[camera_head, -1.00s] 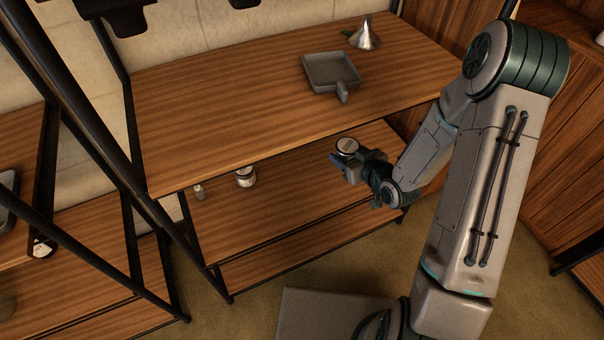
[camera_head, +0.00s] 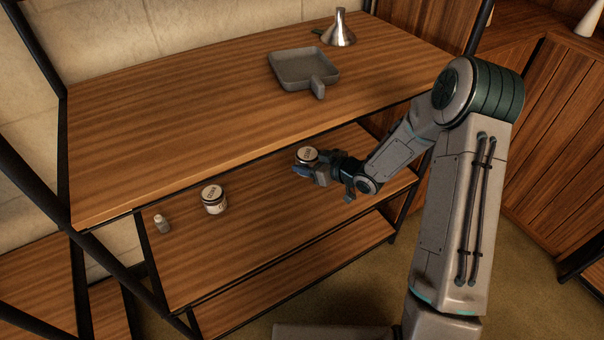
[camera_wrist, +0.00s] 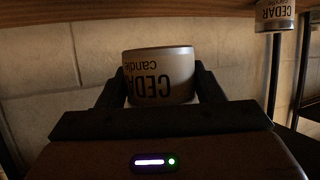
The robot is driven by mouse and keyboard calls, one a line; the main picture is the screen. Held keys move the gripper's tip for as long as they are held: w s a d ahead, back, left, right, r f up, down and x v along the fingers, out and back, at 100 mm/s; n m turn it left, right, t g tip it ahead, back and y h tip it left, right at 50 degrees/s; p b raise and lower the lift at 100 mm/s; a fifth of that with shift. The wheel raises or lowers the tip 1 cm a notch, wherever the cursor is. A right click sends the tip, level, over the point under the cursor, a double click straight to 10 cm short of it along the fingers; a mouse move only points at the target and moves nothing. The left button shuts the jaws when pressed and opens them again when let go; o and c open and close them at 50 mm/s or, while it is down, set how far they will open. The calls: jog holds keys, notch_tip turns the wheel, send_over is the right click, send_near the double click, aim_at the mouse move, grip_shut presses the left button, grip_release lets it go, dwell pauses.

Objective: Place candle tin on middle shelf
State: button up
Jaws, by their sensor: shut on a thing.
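My gripper (camera_head: 306,170) is shut on a candle tin (camera_head: 307,155), a pale round tin with a dark label. In the wrist view the tin (camera_wrist: 160,76) sits between my two fingers and reads "CEDAR candle", upside down in that picture. The middle shelf (camera_head: 255,232) lies below the top shelf, and my gripper with the tin is over its right part. I cannot tell whether the tin touches the shelf. A second, similar tin (camera_head: 214,200) stands on the middle shelf to the left; it also shows in the wrist view (camera_wrist: 274,14).
A small bottle-like item (camera_head: 162,224) stands at the middle shelf's left end. The top shelf (camera_head: 190,120) overhangs the back of the middle shelf and holds a grey square pan (camera_head: 303,68) and a metal funnel (camera_head: 340,32). Black posts frame the unit. The middle shelf between the tins is clear.

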aim_at(304, 159)
jog(key=w+f, duration=0.1)
jog(key=w+a, duration=0.1)
jog(key=w+f, duration=0.1)
jog(key=shift+w+a+f+b, duration=0.3)
jog(key=shift+f+b, duration=0.05)
jog(key=shift+b, duration=0.05)
notch_tip(304, 159, down, 4)
jog(key=shift+r+b, duration=0.1)
jog(key=shift+b, duration=0.75)
jog(key=shift+r, duration=0.1)
jog(key=shift+f+b, duration=0.4)
jog(key=shift+f, duration=0.15)
jog(key=shift+s, duration=0.1)
jog(key=o, duration=1.2)
jog(key=shift+d+f, duration=0.1)
jog(key=shift+f, duration=0.1)
jog(key=shift+c, duration=0.2)
jog(key=shift+s+r, duration=0.1)
